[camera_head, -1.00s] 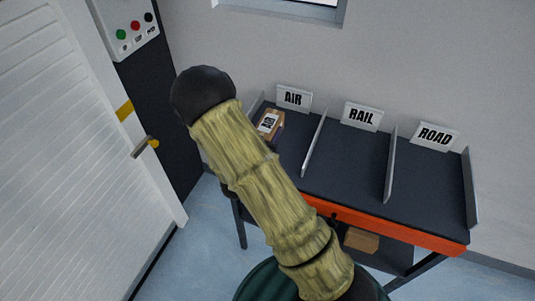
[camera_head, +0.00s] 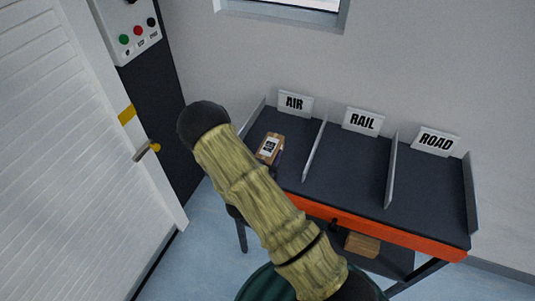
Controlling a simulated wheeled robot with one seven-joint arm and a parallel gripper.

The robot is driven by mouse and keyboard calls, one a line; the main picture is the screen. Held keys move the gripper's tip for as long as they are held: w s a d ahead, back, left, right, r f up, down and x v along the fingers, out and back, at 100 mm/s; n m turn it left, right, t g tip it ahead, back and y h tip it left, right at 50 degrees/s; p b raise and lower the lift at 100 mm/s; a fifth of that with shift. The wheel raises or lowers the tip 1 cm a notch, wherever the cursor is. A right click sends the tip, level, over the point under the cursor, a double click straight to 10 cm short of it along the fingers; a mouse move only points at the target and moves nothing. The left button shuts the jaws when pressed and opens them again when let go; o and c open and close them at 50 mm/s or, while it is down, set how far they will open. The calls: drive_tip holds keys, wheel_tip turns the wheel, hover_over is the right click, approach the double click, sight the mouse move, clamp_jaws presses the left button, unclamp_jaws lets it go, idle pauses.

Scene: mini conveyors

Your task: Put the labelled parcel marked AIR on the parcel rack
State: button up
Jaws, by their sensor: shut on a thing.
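A small brown parcel (camera_head: 270,147) with a white label shows in the AIR bay, at the left of the dark parcel rack (camera_head: 345,178). The label's print is too small to read. My arm crosses in front of the rack's left part. Only a dark bit of my gripper (camera_head: 278,161) shows at the parcel's lower right edge, and my arm hides the rest. The gripper is shut on the parcel. I cannot tell whether the parcel touches the rack surface. The AIR sign (camera_head: 294,103) stands behind this bay.
Upright dividers part the AIR bay from the empty RAIL (camera_head: 361,121) and ROAD (camera_head: 435,141) bays. An orange strip (camera_head: 400,236) edges the rack's front. Another brown box (camera_head: 362,245) lies on the lower shelf. A white door (camera_head: 75,150) and a button panel (camera_head: 135,32) are at left.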

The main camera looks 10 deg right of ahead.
drive_tip(key=shift+f, duration=0.15)
drive_tip(key=shift+f, duration=0.15)
drive_tip(key=o, duration=1.3)
drive_tip(key=shift+s, duration=0.1)
drive_tip(key=b+v, duration=0.1)
drive_tip(key=v, duration=0.4)
drive_tip(key=b+v, duration=0.1)
drive_tip(key=v, duration=0.5)
drive_tip(key=b+v, duration=0.1)
drive_tip(key=v, duration=0.5)
drive_tip(key=shift+a+r+b, duration=0.25)
drive_tip(key=shift+r+b, duration=0.05)
drive_tip(key=shift+b, duration=0.1)
